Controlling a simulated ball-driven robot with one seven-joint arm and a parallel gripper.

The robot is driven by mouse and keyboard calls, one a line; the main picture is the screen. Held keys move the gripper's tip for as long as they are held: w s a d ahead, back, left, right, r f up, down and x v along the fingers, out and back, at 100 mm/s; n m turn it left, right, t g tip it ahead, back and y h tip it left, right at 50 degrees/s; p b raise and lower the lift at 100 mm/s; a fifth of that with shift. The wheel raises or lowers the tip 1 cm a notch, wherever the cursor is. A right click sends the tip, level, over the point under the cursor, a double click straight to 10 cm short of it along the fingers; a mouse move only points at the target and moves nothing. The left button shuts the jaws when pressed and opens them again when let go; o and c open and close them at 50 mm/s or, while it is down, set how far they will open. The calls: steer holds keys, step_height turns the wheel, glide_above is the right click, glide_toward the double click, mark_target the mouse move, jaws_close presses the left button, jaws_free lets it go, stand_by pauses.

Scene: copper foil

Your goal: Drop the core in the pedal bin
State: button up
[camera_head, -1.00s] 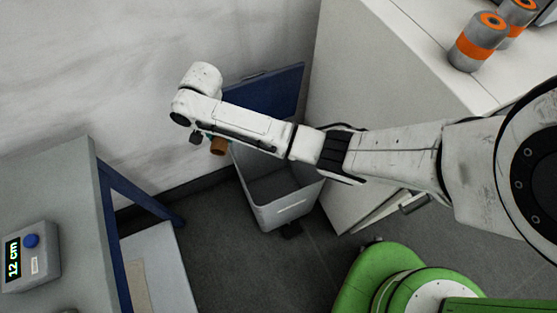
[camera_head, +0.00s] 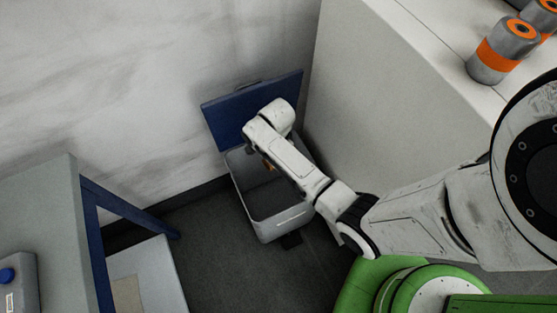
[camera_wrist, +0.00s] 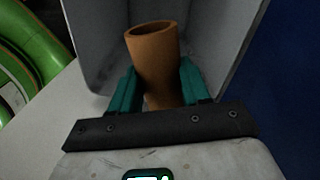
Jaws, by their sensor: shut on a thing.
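The core is a short brown tube (camera_wrist: 155,60), open at its end. In the wrist view it sits between the two teal fingers of my gripper (camera_wrist: 154,88), which is shut on it. In the head view only a small brown bit of the core (camera_head: 268,163) shows beside my wrist, over the bin's opening. The pedal bin (camera_head: 280,225) is a grey box on the floor with its blue lid (camera_head: 225,120) raised against the wall. In the wrist view the grey bin walls (camera_wrist: 95,40) surround the core. I cannot tell how deep the core is.
A white cabinet (camera_head: 390,100) stands right of the bin, with grey and orange cylinders (camera_head: 500,50) on top. A grey table (camera_head: 40,210) with a blue leg is at the left, holding a grey device (camera_head: 18,285). Dark floor lies open between table and bin.

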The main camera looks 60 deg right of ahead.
steer(key=shift+f+b, duration=1.45)
steer(key=shift+f, duration=0.35)
steer(key=o, duration=1.1)
step_height(320, 180, up, 11)
steer(key=shift+f+p, duration=0.1)
steer(key=shift+p, duration=0.85)
steer(key=shift+a, duration=0.15)
